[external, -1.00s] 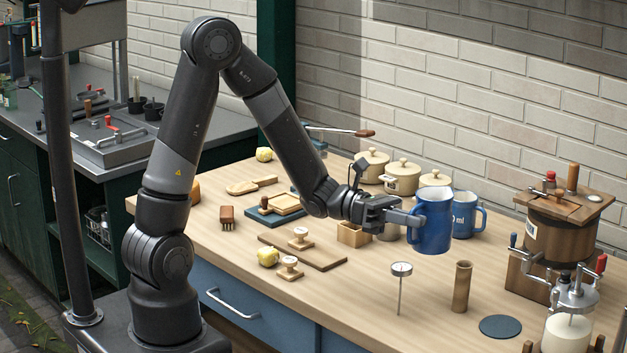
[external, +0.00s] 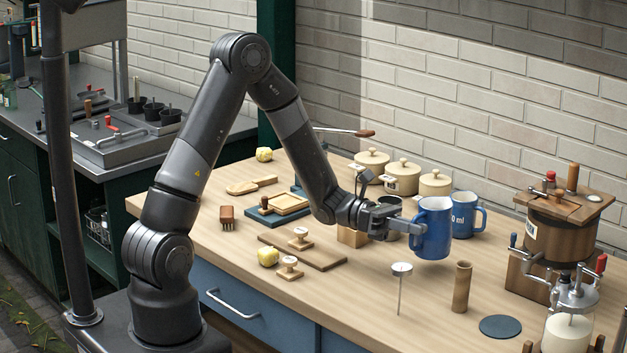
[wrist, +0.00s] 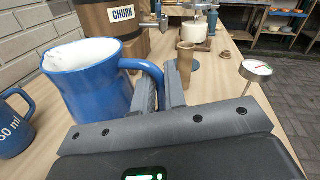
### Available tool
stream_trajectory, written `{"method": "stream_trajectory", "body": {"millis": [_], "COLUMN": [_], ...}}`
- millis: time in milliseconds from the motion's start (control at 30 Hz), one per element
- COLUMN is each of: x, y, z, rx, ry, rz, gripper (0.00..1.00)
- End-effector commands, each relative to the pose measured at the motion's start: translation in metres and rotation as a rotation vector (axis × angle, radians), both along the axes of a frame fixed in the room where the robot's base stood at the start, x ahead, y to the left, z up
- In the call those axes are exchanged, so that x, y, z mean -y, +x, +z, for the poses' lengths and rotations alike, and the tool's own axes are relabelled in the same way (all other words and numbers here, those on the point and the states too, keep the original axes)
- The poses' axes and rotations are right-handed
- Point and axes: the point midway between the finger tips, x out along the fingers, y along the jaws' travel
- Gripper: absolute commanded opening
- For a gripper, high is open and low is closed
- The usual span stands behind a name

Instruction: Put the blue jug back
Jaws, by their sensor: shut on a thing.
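The blue jug (external: 433,232) is upright in my gripper (external: 408,228), near the back right part of the wooden table. My gripper is shut on the jug's handle (wrist: 152,75), as the wrist view shows, with the jug body (wrist: 92,88) to the left of the fingers. The jug's base is at or just above the tabletop; I cannot tell whether it touches. A second blue jug (external: 466,215) with "0 ml" lettering stands close behind and to the right. It also shows at the left edge of the wrist view (wrist: 14,128).
Cream lidded pots (external: 402,177) stand along the back. A wooden churn (external: 552,237) is at the right. A dial thermometer (external: 401,268), a wooden cylinder (external: 461,287) and a dark round mat (external: 501,326) are nearer the front. The wood (external: 350,310) left of the thermometer is bare.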

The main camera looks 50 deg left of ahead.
Motion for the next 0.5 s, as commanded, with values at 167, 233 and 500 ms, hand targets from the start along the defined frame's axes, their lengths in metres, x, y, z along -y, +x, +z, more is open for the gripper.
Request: {"method": "stream_trajectory", "body": {"millis": [167, 233, 500], "x": [0.0, 0.0, 0.0], "y": [0.001, 0.0, 0.0], "z": [-0.012, -0.021, -0.04], "rx": [-0.001, -0.003, 0.001], "ry": [0.0, -0.001, -0.001], "rz": [0.0, 0.0, -0.001], "gripper": [0.0, 0.0, 0.0]}}
